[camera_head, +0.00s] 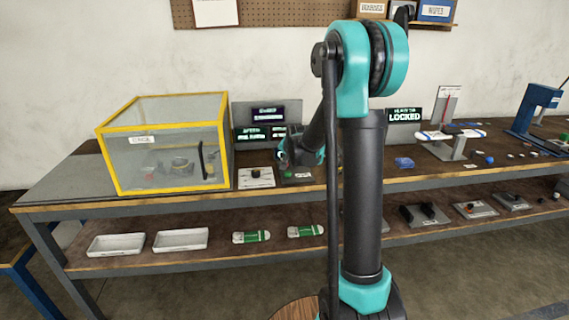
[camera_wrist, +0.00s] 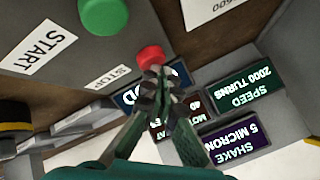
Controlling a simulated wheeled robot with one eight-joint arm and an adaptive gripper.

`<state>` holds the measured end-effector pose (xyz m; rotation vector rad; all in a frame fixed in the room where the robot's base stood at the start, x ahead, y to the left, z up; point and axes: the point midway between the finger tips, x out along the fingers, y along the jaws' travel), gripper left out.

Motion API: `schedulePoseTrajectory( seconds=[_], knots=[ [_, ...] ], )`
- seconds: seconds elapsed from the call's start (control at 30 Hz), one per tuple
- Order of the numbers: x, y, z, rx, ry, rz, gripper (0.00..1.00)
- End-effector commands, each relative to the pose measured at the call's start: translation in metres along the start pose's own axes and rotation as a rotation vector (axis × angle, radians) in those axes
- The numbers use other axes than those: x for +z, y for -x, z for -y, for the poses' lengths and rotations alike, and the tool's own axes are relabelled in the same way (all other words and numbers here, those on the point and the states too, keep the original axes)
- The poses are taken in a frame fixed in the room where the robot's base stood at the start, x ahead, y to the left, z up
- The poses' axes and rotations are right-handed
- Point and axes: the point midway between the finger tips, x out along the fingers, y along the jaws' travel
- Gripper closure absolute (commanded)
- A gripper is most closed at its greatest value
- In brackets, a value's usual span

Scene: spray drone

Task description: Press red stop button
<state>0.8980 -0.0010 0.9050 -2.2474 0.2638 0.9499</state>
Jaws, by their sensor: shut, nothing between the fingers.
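The red stop button (camera_wrist: 150,57) shows in the wrist view, beside a label that reads STOP (camera_wrist: 107,77). My gripper (camera_wrist: 155,72) is shut and empty, and its fingertips overlap the lower edge of the red button in that view. I cannot tell whether they touch it. A green button (camera_wrist: 103,14) sits to the upper left near a START label (camera_wrist: 38,48). In the head view my gripper (camera_head: 300,160) is over the bench near the dark screens, partly hidden by my own arm. The red button is not discernible there.
Lit screens (camera_wrist: 241,90) stand just beyond the fingers in the wrist view. In the head view a yellow-framed clear box (camera_head: 165,145) stands at left on the bench (camera_head: 75,180). A small panel with a dark knob (camera_head: 256,178) lies beside it. More devices stand to the right.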

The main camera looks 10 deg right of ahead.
Motion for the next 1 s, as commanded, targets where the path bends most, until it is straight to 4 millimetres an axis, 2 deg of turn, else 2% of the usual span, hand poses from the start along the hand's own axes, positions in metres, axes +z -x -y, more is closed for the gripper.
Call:
schedulePoseTrajectory(
  seconds=[0.57,1.0],
  knots=[
    [0.001,-0.001,-0.001,0.0,0.0,0.001,1.0],
    [-0.008,0.011,0.008,0.0,0.0,0.0,1.0]
  ],
)
